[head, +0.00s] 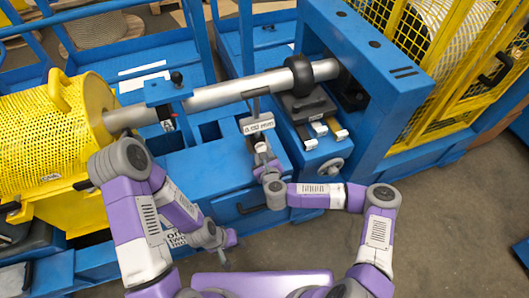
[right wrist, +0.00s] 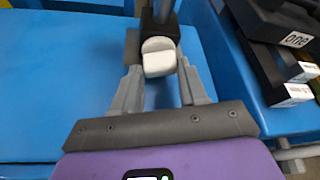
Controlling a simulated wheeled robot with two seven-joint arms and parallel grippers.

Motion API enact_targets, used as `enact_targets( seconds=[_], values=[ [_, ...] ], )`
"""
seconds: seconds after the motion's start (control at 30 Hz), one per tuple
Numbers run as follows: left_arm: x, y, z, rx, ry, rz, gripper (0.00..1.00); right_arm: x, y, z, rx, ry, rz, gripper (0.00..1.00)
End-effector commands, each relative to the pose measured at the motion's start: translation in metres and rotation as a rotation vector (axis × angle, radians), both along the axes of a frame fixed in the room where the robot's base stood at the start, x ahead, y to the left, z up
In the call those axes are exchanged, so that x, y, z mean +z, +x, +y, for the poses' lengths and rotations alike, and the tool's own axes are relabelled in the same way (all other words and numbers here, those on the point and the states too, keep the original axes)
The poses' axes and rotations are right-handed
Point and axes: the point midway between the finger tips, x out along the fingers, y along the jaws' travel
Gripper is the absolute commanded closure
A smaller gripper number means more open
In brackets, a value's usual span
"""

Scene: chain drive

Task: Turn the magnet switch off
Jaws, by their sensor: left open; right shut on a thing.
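A white knob (right wrist: 158,58), likely the magnet switch, sits on a small black block (right wrist: 160,28) in the right wrist view. My right gripper (right wrist: 160,85) has a finger on either side of it and is shut on it. In the head view my right gripper (head: 262,153) is at the front of the blue machine, just below a small sign (head: 257,124) reading what looks like a size in mm. The knob's on or off marking cannot be read. My left gripper (head: 224,260) is open and empty, low in front of the machine, away from the knob.
A grey shaft (head: 225,93) runs from the yellow mesh drum (head: 45,130) to the blue frame (head: 375,60). Black blocks with white labels (head: 318,129) lie right of my right gripper, above a handwheel (head: 331,166).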

Motion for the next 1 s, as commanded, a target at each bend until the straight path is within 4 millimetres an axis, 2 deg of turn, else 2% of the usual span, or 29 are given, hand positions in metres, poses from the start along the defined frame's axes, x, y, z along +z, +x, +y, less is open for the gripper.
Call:
enact_targets(
  seconds=[0.27,0.3,0.43,0.77,0.87,1.0],
  values=[
    [-0.001,0.0,0.0,0.0,0.0,0.0,0.57,-0.001,0.0,0.0,0.0,-0.006,-0.003,0.88],
    [-0.001,0.0,0.0,0.0,0.0,0.0,0.57,-0.001,0.0,0.0,0.0,-0.005,-0.003,0.53],
    [-0.001,0.0,0.0,0.0,0.0,0.0,0.57,-0.001,0.0,0.0,0.0,-0.005,-0.003,0.33],
    [0.001,0.0,0.0,0.0,0.0,0.0,0.57,0.001,-0.003,0.0,0.001,-0.004,-0.002,0.32],
    [0.005,0.0,0.0,0.0,0.0,0.001,0.57,0.005,-0.012,-0.002,0.002,-0.005,-0.001,0.32],
    [0.013,0.0,0.0,0.0,0.0,0.0,0.57,0.015,-0.034,-0.005,0.004,-0.004,-0.002,0.32]
  ],
)
